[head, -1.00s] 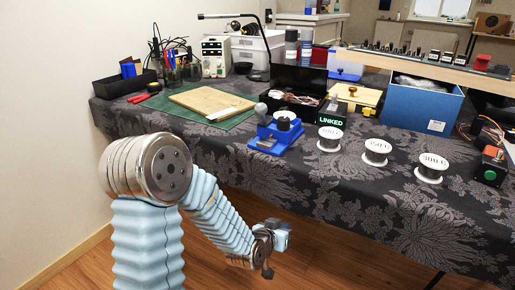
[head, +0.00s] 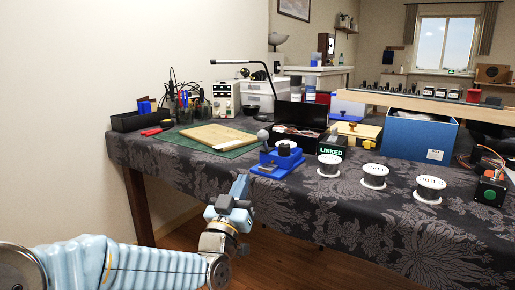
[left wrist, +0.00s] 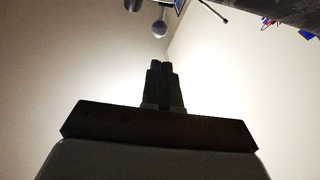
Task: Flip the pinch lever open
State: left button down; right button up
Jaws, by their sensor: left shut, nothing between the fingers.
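My right gripper is out of view.
Several white spools, one of them here (head: 330,165), stand right of the fixture. A black box with a LINKED sign (head: 331,152) is behind it. A cutting board (head: 217,135) on a green mat lies to the left. A green-button box (head: 491,190) stands far right.

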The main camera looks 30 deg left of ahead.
pick_arm(q)
jog(key=p, duration=0.3)
send_near(264, 132)
jog(key=w, duration=0.1)
jog(key=w+a, duration=0.1)
jog(key=w, duration=0.1)
jog(key=w+a+r, duration=0.1)
jog(key=w, duration=0.1)
jog(key=shift+w, duration=0.2)
jog(key=shift+r, duration=0.15)
jog(key=shift+w+r+m+g+h+p, duration=0.35)
jog(key=shift+r+g+p, duration=0.3)
jog(key=shift+p, duration=0.5)
jog(key=g+p, duration=0.1)
jog(key=p, duration=0.1)
jog(key=w+r+m+g+h+p, duration=0.1)
jog(key=p, duration=0.1)
jog(key=shift+d+r+g+p, duration=0.1)
jog(key=shift+r+g+p, duration=0.2)
jog(key=shift+r+g, duration=0.05)
jog(key=shift+w, duration=0.6)
jog(key=shift+w+d+r+b, duration=0.1)
jog(key=shift+w+r+b, duration=0.1)
jog(key=shift+w, duration=0.4)
jog(key=shift+w+d+r+b, duration=0.1)
jog(key=shift+w+r+b, duration=0.1)
jog(key=shift+w, duration=0.45)
